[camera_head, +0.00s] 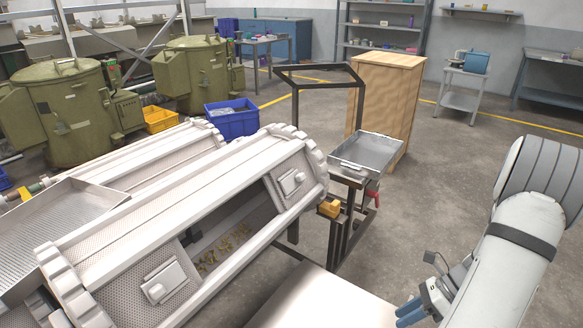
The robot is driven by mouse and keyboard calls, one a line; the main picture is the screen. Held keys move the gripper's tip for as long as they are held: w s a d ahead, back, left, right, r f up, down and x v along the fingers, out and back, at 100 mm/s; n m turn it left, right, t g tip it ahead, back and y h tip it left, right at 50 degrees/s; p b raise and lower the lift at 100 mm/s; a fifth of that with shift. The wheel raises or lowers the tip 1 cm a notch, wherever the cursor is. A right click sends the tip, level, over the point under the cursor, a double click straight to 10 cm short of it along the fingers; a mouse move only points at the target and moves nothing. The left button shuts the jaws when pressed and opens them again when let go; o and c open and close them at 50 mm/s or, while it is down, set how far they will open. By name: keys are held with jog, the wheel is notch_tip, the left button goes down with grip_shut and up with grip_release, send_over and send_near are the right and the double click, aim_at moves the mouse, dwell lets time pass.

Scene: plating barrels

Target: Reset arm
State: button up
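My arm (520,235), white with grey bands, comes in at the right side and bends downward. My gripper (409,311), with blue finger-like tips, shows near the bottom edge, right of a pale flat surface (325,302). The tips lie close together, partly covered by the wrist, so their opening is unclear. I see nothing clearly held in them.
A white perforated plating barrel (180,215) with an open side and small brassy parts (222,247) inside fills the left front. A metal tray (365,152) sits on a dark stand beside a wooden cabinet (388,95). Open floor (440,160) lies behind my arm.

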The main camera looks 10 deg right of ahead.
jog(key=s+a+r+n+t+h+p, duration=0.1)
jog(key=a+r+n+h+p, duration=0.3)
jog(key=r+n, duration=0.9)
jog(key=s+a+r+n+t+h+p, duration=0.1)
jog(key=a+r+n+h+p, duration=0.4)
jog(key=a+r+n+p, duration=0.5)
jog(key=s+a+r+n, duration=0.1)
jog(key=a+r, duration=0.1)
jog(key=r, duration=0.4)
jog(key=a+r+n, duration=0.1)
jog(key=a+r, duration=0.2)
jog(key=r, duration=0.3)
jog(key=shift+s+a+n+h, duration=0.2)
jog(key=shift+s+n+h, duration=0.1)
jog(key=shift+s+n, duration=0.1)
jog(key=shift+r, duration=0.1)
